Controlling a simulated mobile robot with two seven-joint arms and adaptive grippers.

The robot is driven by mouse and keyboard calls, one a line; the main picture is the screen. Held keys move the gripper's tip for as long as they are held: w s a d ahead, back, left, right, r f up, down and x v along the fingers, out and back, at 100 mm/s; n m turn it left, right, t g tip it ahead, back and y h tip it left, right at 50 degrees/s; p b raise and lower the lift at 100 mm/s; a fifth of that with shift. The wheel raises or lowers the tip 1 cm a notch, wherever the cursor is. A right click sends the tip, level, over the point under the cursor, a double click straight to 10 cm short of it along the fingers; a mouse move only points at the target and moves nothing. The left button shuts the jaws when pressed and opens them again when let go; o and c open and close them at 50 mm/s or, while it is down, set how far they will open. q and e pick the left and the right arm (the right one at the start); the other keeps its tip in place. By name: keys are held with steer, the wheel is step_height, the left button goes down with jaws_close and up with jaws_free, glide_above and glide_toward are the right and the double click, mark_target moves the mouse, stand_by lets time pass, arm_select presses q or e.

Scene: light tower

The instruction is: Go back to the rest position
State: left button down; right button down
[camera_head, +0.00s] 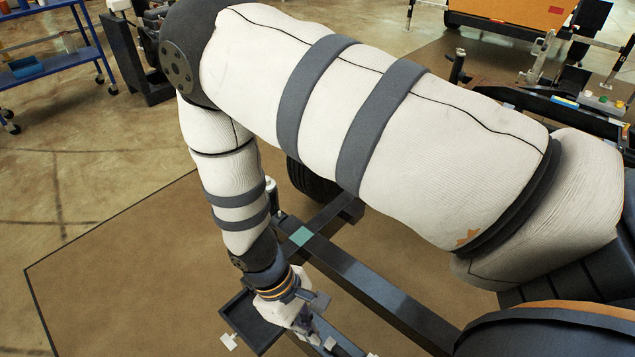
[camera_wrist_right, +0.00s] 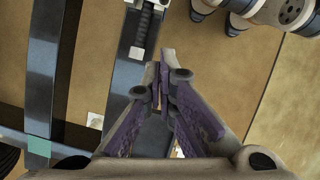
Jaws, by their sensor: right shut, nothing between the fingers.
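My right gripper (camera_wrist_right: 164,70) shows from behind in the right wrist view, its two purple-lined fingers closed together at the tips with nothing between them. It points down toward the dark metal frame (camera_wrist_right: 141,70). In the head view my right arm, in a white padded sleeve with grey bands, crosses from the right and bends down at the elbow. Its wrist and right gripper (camera_head: 303,318) are low in the centre, close above the frame (camera_head: 375,293); the fingertips are hard to make out there. My left gripper is in neither view.
A black tray (camera_head: 236,312) is beside the wrist. A green patch (camera_head: 301,236) marks a frame beam, and a wheel (camera_head: 310,180) is behind it. A blue shelf cart (camera_head: 55,62) stands at upper left. Brown mat (camera_head: 110,270) at left is clear.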

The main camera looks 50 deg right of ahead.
steer(key=shift+r, duration=0.2)
stand_by(0.3)
